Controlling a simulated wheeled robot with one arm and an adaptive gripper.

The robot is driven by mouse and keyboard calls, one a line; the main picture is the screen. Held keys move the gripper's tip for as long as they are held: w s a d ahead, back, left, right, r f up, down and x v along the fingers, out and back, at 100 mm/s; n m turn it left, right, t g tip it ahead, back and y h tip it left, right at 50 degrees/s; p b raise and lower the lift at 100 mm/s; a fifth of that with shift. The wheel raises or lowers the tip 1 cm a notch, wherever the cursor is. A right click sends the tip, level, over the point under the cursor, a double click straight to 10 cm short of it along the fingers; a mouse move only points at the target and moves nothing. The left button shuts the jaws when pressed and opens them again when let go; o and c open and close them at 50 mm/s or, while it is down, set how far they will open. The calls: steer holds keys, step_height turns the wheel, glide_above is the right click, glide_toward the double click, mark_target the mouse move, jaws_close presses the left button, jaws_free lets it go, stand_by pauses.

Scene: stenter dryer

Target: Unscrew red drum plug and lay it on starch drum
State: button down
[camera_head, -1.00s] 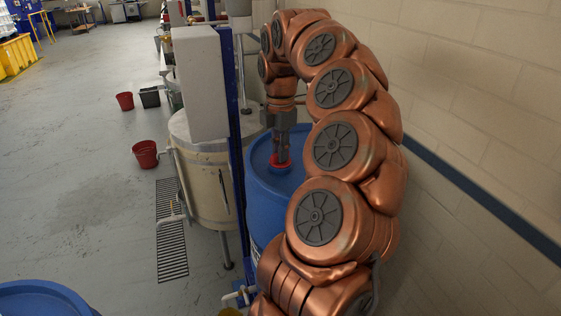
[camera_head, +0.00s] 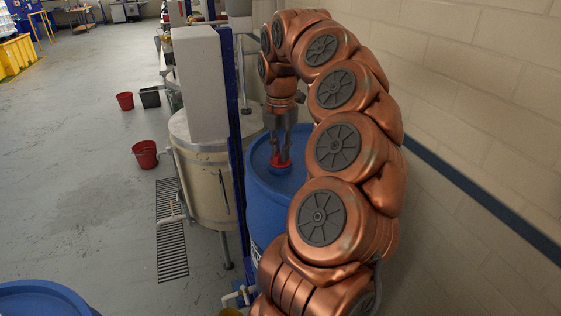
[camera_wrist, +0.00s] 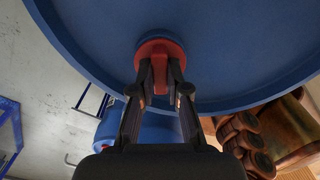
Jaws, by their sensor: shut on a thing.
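The red drum plug (camera_head: 280,161) sits on the lid of the blue starch drum (camera_head: 262,185). In the wrist view the plug (camera_wrist: 160,50) is a round red disc with a raised bar, near the rim of the blue drum lid (camera_wrist: 230,45). My gripper (camera_head: 280,155) points straight down over it. In the wrist view my gripper's two fingertips (camera_wrist: 160,82) are closed on either side of the plug's raised bar. The plug looks flat on the lid; I cannot tell whether it is loose in its hole.
A white box on a blue post (camera_head: 203,85) and a round vat (camera_head: 205,185) stand left of the drum. A block wall (camera_head: 480,130) is close on the right. Red buckets (camera_head: 145,154) are on the open floor. Another blue drum (camera_head: 40,300) is at the lower left.

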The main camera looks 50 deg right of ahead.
steer(key=n, duration=0.5)
steer(key=c, duration=1.1)
jaws_free()
steer(key=shift+c, duration=0.6)
